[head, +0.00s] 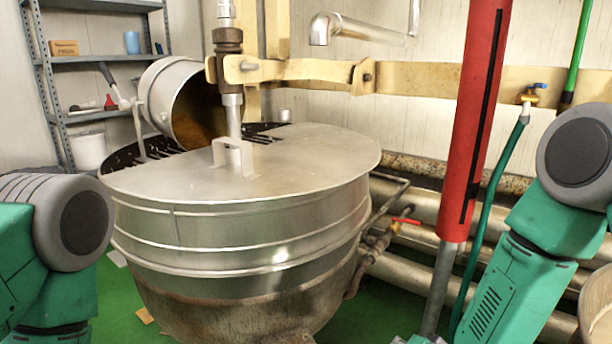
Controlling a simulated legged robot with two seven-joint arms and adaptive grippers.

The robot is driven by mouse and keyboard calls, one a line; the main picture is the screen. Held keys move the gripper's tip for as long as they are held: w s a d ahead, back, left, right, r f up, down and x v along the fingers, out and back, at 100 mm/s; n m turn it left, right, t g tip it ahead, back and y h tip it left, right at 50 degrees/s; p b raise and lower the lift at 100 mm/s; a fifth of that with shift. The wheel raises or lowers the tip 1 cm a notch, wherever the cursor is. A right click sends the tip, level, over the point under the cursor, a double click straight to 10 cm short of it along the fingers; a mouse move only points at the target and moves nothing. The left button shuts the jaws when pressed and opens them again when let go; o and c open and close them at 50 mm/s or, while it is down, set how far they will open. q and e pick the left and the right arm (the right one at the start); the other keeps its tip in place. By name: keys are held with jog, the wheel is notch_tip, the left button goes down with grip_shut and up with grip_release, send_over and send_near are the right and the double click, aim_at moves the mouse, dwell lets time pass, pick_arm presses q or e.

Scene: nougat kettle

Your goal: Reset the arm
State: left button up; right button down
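The task names only the arm. In the head view my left arm (58,225) comes in at the left edge, with a green link and a grey joint beside the kettle. My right arm (545,235) stands at the right edge, its green link slanting down out of the picture. Neither gripper is in view. The large steel kettle (240,225) stands in the middle between the arms, with a flat lid (290,155) and a handle on top. A tilted steel pot (160,95) with brown stuff inside sits over the dark grate at the kettle's back left.
A red post (474,110) rises between the kettle and my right arm. A green hose (490,210) hangs beside it. Pipes and a red valve handle (405,220) lie right of the kettle. Metal shelves (100,60) stand back left. Some green floor (390,305) is clear.

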jog(key=s+d+f+n+g, duration=0.2)
jog(key=s+f+n+g, duration=0.1)
jog(key=s, duration=0.7)
jog(key=s+d+f+n+g+h, duration=0.1)
jog(key=s+d+f+n+g, duration=0.2)
jog(key=s, duration=0.8)
jog(key=s+d+f+n+g+h, duration=0.1)
jog(key=s+d+f+n+g, duration=0.1)
jog(key=s, duration=0.9)
jog(key=shift+s+d+f+n+g, duration=0.2)
jog(key=shift+f+n+g, duration=0.2)
jog(key=shift+f+g, duration=0.3)
jog(key=shift+d+f, duration=0.15)
jog(key=shift+d, duration=0.1)
